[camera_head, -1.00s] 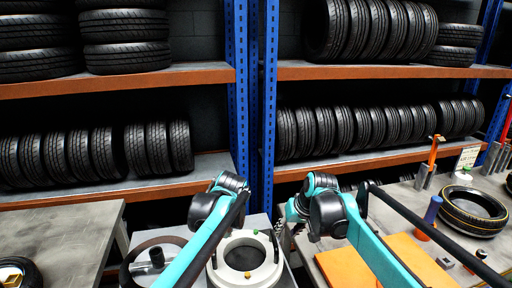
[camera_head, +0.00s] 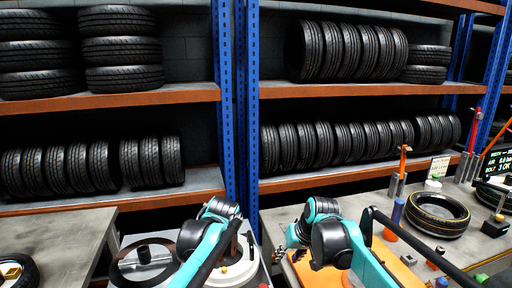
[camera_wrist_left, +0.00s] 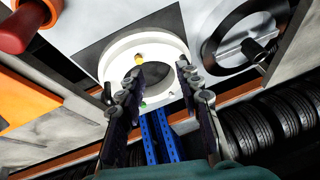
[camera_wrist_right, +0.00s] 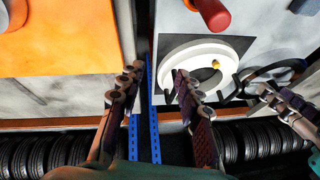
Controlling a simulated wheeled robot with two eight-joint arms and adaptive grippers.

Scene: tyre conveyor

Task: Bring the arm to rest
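My left gripper (camera_wrist_left: 160,70) is open and empty in the left wrist view, its fingers apart over a white ring-shaped fixture (camera_wrist_left: 113,62). My right gripper (camera_wrist_right: 156,74) is open and empty in the right wrist view. The white ring (camera_wrist_right: 180,58) lies beyond its right finger, and part of my left gripper (camera_wrist_right: 283,100) shows at the right edge. In the head view both arms reach forward, bent, low in the picture. The right gripper (camera_head: 283,254) is small there; the left one is mostly hidden behind its own arm.
The white ring (camera_head: 240,272) stands on a small table beside a dark wheel-like ring (camera_head: 130,262). Right, a grey workbench (camera_head: 375,210) carries an orange mat (camera_head: 395,262), a lying tyre (camera_head: 438,208) and tools. Left is a grey table (camera_head: 60,235). Tyre racks (camera_head: 150,95) fill the back.

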